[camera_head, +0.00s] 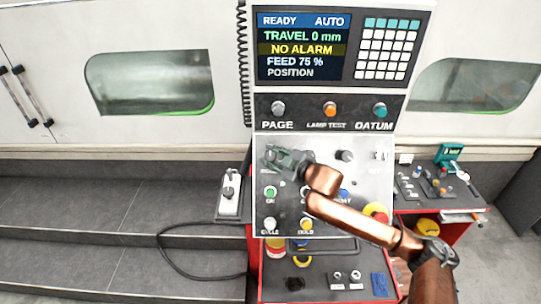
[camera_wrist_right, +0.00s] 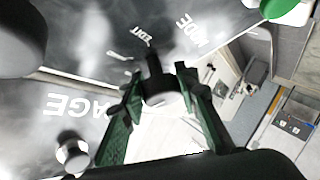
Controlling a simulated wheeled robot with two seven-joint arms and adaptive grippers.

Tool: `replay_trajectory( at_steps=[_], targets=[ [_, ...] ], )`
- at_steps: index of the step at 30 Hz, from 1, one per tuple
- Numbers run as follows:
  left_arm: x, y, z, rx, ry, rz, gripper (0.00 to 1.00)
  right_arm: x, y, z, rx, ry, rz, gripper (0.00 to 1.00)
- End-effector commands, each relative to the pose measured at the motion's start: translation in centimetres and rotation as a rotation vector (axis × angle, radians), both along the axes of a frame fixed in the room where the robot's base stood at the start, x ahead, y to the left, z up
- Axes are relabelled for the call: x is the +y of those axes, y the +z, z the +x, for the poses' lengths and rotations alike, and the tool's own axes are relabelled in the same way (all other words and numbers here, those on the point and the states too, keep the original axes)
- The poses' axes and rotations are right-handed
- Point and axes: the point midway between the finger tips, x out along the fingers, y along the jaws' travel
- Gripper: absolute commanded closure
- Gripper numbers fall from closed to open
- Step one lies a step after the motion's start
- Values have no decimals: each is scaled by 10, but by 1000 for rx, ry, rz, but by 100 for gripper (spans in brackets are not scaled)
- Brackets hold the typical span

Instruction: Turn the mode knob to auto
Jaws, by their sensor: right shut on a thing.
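The mode knob (camera_wrist_right: 160,86) is a dark knob between the fingers of my right gripper in the right wrist view. The white word MODE (camera_wrist_right: 187,34) and the word EDIT (camera_wrist_right: 143,36) are printed beside it. My right gripper (camera_head: 274,156) is at the upper left of the light control panel (camera_head: 325,180) and hides the knob in the head view. It also shows in the wrist view (camera_wrist_right: 165,100), its green fingers shut on the knob. Which mark the knob points to I cannot tell. The screen (camera_head: 303,47) reads READY and AUTO. My left gripper is not in view.
Another dark knob (camera_head: 345,156) sits right of my gripper. PAGE (camera_head: 278,108), LAMP TEST (camera_head: 330,109) and DATUM (camera_head: 380,110) controls sit in a row above. A green button (camera_head: 270,192) is just below my gripper. A red cart (camera_head: 415,222) stands at the right.

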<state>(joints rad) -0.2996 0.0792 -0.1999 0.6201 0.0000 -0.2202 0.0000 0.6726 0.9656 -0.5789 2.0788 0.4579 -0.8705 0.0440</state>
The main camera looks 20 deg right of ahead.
Motion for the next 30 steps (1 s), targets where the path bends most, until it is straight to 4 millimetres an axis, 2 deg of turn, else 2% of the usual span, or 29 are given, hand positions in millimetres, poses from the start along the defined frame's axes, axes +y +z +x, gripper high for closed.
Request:
replay_trajectory(
  at_steps=[8,9,16,26,30],
  targets=[
    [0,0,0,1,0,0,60,0,0,0,0,-1,-3,96],
    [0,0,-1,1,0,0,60,0,0,0,0,-1,-3,70],
    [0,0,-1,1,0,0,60,0,0,0,0,0,-1,54],
    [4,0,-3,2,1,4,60,-1,1,-2,0,-1,-1,53],
    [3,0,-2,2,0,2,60,-7,5,-15,0,-1,-3,53]
  ],
)
